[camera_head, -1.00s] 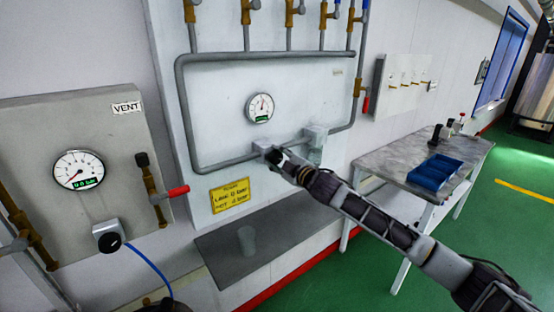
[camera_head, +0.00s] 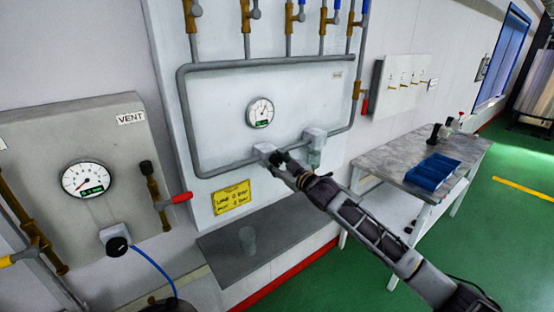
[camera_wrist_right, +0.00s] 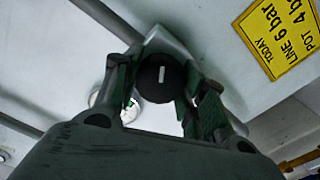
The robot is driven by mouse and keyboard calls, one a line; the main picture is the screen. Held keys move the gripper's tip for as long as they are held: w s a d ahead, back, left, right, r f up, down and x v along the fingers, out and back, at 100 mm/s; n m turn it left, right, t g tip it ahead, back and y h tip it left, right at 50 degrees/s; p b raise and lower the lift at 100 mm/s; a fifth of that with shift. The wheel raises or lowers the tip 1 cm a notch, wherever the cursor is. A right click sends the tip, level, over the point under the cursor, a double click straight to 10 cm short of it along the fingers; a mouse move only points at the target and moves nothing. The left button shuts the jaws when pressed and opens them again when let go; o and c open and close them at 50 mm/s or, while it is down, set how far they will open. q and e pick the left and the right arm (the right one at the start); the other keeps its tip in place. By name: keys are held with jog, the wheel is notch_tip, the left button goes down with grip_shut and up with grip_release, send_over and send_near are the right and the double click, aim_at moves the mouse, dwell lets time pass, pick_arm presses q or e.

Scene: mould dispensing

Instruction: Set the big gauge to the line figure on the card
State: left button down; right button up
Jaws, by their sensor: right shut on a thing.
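The yellow card (camera_head: 231,197) on the middle panel reads "TODAY LINE 6 bar POT 4 bar" in the right wrist view (camera_wrist_right: 285,32). A round white gauge (camera_head: 260,113) with a green readout sits above it; its figure is too small to read. A larger-looking white gauge (camera_head: 87,180) is on the grey VENT panel at left, its needle low on the left. My right gripper (camera_head: 278,160) is shut on a round black knob (camera_wrist_right: 162,72) with a white mark, on a pale block (camera_head: 264,150) on the lower pipe. My left gripper is out of view.
A second pale block (camera_head: 314,135) sits close right of my gripper. A grey shelf (camera_head: 230,268) holding a translucent cup (camera_head: 248,240) is below. A table (camera_head: 400,160) with a blue tray (camera_head: 434,171) stands at right. A red-handled valve (camera_head: 182,197) projects at left.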

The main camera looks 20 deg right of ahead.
jog(key=shift+m, duration=0.5)
jog(key=o, duration=1)
jog(key=shift+s, duration=0.15)
jog(key=v, duration=1.1)
jog(key=shift+s+d, duration=0.15)
jog(key=shift+s, duration=0.2)
